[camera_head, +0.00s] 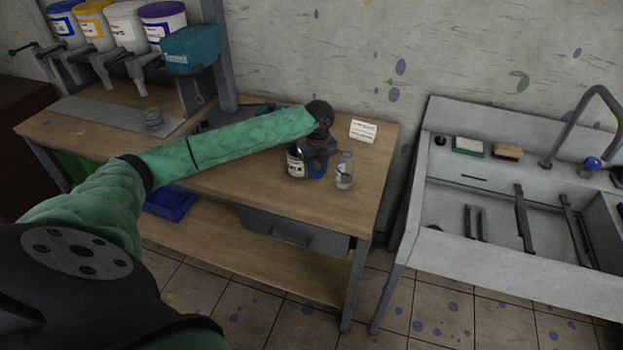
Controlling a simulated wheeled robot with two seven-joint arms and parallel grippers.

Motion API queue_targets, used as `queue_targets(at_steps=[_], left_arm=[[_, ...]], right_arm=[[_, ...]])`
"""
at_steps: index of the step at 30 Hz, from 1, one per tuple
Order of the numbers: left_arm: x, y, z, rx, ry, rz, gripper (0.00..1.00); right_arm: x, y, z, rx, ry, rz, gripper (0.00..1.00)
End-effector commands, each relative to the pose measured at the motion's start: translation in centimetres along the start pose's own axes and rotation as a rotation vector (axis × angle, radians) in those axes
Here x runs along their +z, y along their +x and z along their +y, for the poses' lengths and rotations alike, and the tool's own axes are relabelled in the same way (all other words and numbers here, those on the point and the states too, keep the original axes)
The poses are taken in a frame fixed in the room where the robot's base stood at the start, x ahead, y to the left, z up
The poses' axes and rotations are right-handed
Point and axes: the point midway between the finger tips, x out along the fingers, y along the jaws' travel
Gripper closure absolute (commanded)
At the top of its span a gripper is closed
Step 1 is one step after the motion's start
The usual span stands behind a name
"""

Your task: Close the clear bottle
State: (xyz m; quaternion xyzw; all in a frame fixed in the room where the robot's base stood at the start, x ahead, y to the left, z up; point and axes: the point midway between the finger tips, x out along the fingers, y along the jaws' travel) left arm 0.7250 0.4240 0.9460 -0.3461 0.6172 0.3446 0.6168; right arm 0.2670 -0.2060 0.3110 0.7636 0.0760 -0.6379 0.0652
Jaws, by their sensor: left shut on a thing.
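The clear bottle (344,172) stands upright near the right end of the wooden table (225,168). It has a pale label; its top is too small to tell whether a cap is on. My left arm reaches across from the left, and my left gripper (319,160) points down just left of the bottle, apart from it. The gripper is shut on a small blue thing (318,169), perhaps a cap, largely hidden by the fingers. A dark jar with a white label (295,162) stands close on the gripper's left. My right gripper is not in view.
A grey sink (470,205) stands right, across a gap.

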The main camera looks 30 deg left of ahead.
Motion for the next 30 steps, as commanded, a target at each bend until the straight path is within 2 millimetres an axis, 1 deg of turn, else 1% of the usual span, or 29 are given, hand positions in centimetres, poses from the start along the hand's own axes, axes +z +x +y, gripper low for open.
queue_targets(at_steps=[1,9,15,21,30], left_arm=[[-0.9,-0.2,-0.7,-0.004,0.002,-0.001,0.92],[-5.3,-3.4,-3.2,-0.003,0.001,0.0,0.92],[-7.3,-5.0,-4.4,-0.001,0.0,-0.001,0.92],[-8.1,-5.6,-4.8,0.0,-0.001,-0.001,0.92],[-8.2,-5.7,-4.8,0.001,-0.002,-0.001,0.92]], right_arm=[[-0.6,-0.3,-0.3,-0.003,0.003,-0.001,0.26],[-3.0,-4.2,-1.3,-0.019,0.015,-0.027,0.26],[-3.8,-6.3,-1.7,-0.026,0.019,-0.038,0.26],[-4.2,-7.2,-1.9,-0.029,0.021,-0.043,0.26],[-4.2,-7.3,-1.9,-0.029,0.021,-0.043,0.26]])
